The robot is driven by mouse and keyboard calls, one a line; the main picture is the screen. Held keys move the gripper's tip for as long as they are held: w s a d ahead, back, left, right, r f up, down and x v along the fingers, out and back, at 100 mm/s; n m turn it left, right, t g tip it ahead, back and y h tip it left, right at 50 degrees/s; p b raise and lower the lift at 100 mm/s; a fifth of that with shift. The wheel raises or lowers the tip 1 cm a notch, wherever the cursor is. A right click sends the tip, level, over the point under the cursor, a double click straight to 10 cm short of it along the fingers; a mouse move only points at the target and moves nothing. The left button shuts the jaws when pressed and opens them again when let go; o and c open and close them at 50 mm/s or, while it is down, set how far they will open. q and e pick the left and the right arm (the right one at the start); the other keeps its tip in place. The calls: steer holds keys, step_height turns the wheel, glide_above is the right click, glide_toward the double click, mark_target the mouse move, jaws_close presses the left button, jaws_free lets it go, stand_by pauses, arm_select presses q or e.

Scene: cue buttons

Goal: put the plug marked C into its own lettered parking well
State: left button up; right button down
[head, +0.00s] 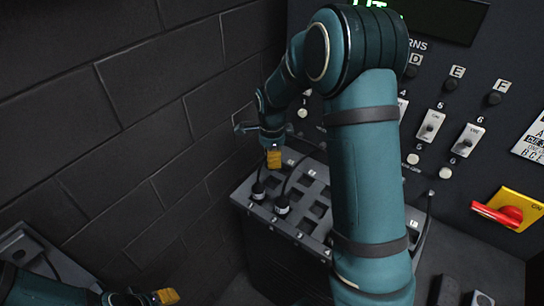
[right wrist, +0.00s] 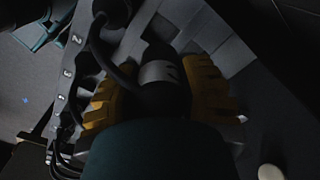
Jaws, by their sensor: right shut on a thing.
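My right gripper (head: 274,158) is over the back left of the grey slotted box (head: 318,190). In the right wrist view its yellow fingers (right wrist: 160,98) are shut on a dark plug (right wrist: 160,72) with a pale band. The mark on the band is too dim to read, so I cannot tell whether it is C. Two dark plugs with cables, a left one (head: 258,190) and a right one (head: 282,207), stand in the box's front left. The well letters are too small to read surely. My left gripper (head: 166,296) shows at the bottom left, its opening unclear.
A dark panel with buttons and switches (head: 431,124) rises behind the box. A red handle (head: 497,214) on a yellow plate is at the right. A brick wall (head: 130,110) bounds the left. My right arm hides part of the box. Cables run beside the wells.

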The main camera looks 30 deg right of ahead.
steer(key=shift+r+p, duration=1.1)
steer(key=shift+r, duration=0.3)
steer(key=shift+r+p, duration=0.65)
steer(key=shift+r, duration=0.75)
arm_select(q)
step_height(320, 180, up, 4)
steer(key=shift+f, duration=0.2)
